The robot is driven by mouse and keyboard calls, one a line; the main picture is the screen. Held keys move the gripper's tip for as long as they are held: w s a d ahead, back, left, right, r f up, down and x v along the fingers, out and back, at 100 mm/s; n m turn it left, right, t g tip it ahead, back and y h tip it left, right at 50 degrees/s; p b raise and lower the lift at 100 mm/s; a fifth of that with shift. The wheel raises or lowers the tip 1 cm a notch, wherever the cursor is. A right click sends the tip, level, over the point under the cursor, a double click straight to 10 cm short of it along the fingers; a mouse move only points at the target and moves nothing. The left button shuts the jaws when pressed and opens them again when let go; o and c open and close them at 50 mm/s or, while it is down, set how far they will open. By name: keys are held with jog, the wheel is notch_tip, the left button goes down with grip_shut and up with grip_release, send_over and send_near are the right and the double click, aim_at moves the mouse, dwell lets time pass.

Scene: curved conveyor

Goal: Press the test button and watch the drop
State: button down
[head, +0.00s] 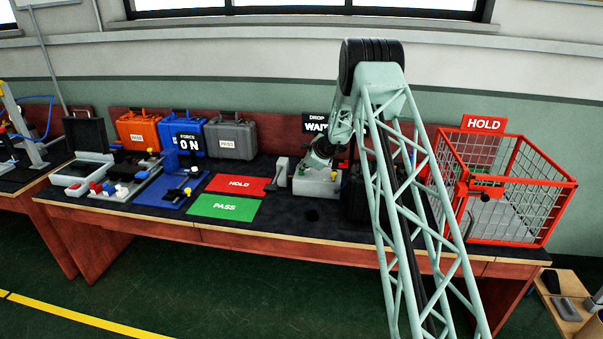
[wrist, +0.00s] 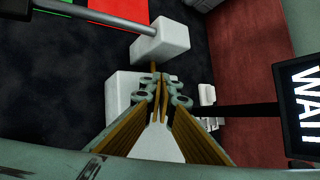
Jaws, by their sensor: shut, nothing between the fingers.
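The dark drop display (head: 316,126) reads "DROP" and "WAIT", partly covered by my arm. It also shows at the right edge of the wrist view (wrist: 303,105). A pale grey box (head: 315,187) stands on the bench below it, with small coloured parts on top. My gripper (head: 318,163) is low over this box. In the wrist view my gripper (wrist: 161,78) is shut and empty, its fingertips close to a pale block (wrist: 123,87). I cannot tell whether they touch anything. I cannot make out the test button; the gripper may hide it.
Another pale block (head: 282,170) with a bar stands left of the box. Red HOLD (head: 238,184) and green PASS (head: 224,207) mats lie further left. A red wire cage (head: 548,212) stands at the right. Several cases (head: 231,137) line the back left.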

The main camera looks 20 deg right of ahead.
jog(key=shift+f, duration=0.2)
jog(key=shift+r, duration=0.25)
dwell(0.5)
jog(key=shift+r+p, duration=0.4)
jog(key=shift+r, duration=0.4)
jog(key=shift+r, duration=0.15)
jog(key=shift+r+p, duration=1.55)
jog(key=shift+r, duration=0.8)
